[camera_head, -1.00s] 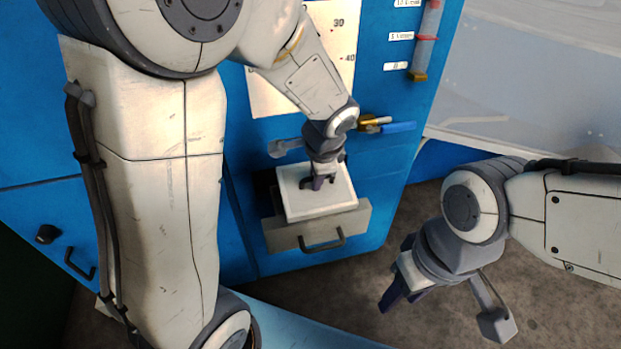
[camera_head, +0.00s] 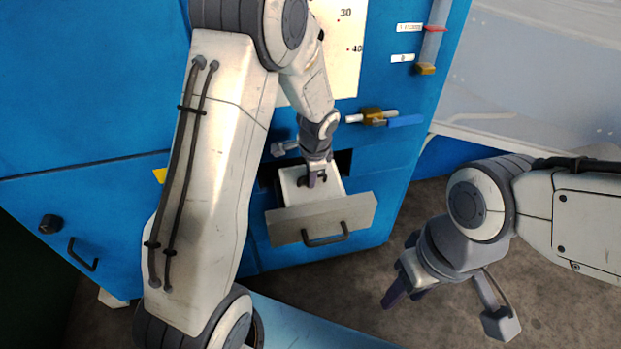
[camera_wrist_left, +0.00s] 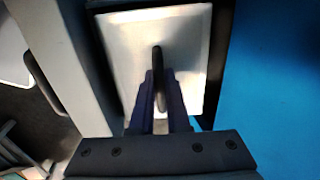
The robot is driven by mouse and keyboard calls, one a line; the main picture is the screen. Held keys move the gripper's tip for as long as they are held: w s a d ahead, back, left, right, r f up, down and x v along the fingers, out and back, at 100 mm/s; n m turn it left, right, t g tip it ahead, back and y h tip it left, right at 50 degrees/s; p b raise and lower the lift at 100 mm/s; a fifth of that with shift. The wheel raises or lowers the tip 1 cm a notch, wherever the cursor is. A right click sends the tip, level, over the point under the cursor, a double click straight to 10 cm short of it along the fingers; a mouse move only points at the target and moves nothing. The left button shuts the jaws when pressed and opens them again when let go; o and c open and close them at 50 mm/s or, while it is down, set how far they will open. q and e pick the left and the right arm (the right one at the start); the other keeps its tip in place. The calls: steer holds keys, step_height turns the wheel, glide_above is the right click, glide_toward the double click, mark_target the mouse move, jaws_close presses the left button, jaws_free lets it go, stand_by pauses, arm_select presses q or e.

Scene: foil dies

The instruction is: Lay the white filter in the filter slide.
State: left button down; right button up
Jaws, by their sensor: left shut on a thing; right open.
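The white filter (camera_head: 295,191) is a flat white square with an upright grip at its middle. My left gripper (camera_head: 312,178) is shut on that grip. In the left wrist view the filter (camera_wrist_left: 190,50) shows with its dark grip between the fingers of my left gripper (camera_wrist_left: 160,95). The filter slide (camera_head: 325,217) is a grey drawer pulled out of the blue cabinet. The filter lies within the slide's outline, behind its front panel; I cannot tell whether it rests on the bottom. My right gripper (camera_head: 402,280) is open and empty, to the right of the slide.
The blue cabinet (camera_head: 90,130) fills the back and left. A brass valve with a blue handle (camera_head: 405,121) juts out above the slide at the right. A dark drawer handle (camera_head: 82,255) and a knob (camera_head: 50,224) are at the lower left. The floor right of the cabinet looks clear.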

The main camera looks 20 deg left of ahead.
arm_select(q)
steer(key=shift+w+a+r+g+h+p, duration=0.3)
steer(key=shift+w+g+h+p, duration=0.25)
steer(key=shift+g, duration=0.35)
step_height(320, 180, down, 2)
steer(key=shift+s+f+h, duration=0.15)
steer(key=shift+f+h, duration=0.05)
steer(key=shift+h, duration=0.05)
steer(key=shift+f, duration=0.35)
arm_select(e)
steer(key=shift+r, duration=0.8)
arm_select(q)
steer(key=shift+f+b, duration=0.45)
steer(key=shift+f, duration=0.1)
arm_select(e)
steer(key=shift+f, duration=0.25)
arm_select(q)
steer(key=c, duration=0.9)
jaws_free()
